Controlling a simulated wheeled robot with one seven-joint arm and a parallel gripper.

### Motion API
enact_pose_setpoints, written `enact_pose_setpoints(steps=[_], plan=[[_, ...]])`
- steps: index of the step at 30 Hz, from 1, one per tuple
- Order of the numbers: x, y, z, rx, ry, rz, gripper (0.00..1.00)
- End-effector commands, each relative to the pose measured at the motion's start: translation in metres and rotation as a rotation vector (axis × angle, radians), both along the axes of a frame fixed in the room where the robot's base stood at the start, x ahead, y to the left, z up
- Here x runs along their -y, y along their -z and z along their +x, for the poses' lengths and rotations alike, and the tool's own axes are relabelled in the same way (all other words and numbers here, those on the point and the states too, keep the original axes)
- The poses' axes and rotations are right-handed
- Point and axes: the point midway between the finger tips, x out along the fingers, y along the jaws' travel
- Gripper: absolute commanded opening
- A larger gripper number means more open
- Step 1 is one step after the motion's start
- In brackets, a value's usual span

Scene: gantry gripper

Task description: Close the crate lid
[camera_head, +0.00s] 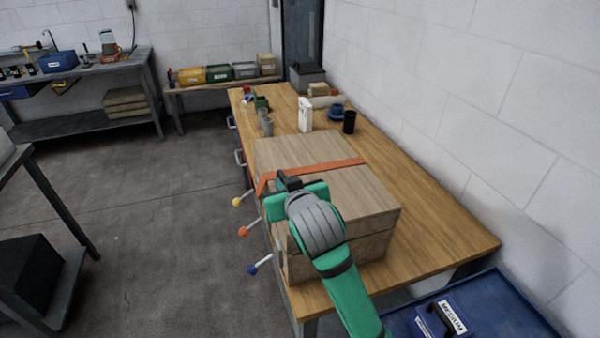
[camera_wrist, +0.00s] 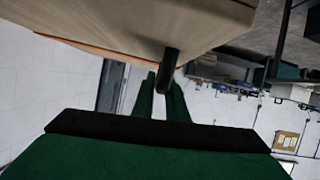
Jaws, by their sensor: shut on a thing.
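The wooden crate (camera_head: 368,252) stands on the near part of the workbench. Its pale wooden lid (camera_head: 350,195) lies over the top and looks flat or nearly so; I cannot tell whether a gap is left along the seam. An orange strap (camera_head: 335,167) crosses the lid and bends down its left side. My green gripper (camera_head: 289,190) is at the crate's left side. In the wrist view its fingers (camera_wrist: 162,98) are shut on a dark handle (camera_wrist: 169,68) projecting from the wooden edge. My wrist hides part of the lid and the crate's left side.
Behind the crate on the workbench (camera_head: 445,225) stand a white carton (camera_head: 305,114), a black cup (camera_head: 349,122) and a blue item (camera_head: 335,110). Levers with coloured knobs (camera_head: 243,231) stick out left. A blue case (camera_head: 480,308) is at lower right. Open floor lies left.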

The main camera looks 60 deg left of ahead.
Motion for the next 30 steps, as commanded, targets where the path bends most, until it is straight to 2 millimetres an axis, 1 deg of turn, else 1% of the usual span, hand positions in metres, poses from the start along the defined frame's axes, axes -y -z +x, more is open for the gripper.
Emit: enact_pose_setpoints(steps=[1,6,19,20,21,22,30], plan=[[-0.005,0.004,-0.003,-0.004,-0.005,0.003,0.0],[-0.009,0.011,-0.009,-0.003,-0.015,0.005,0.0],[-0.01,0.017,-0.012,-0.009,-0.02,-0.005,0.0],[-0.01,0.017,-0.012,-0.009,-0.021,-0.005,0.17],[-0.01,0.017,-0.012,-0.009,-0.021,-0.005,0.27],[-0.01,0.016,-0.012,-0.009,-0.02,-0.004,0.31],[-0.007,0.014,-0.009,-0.005,-0.015,0.0,0.31]])
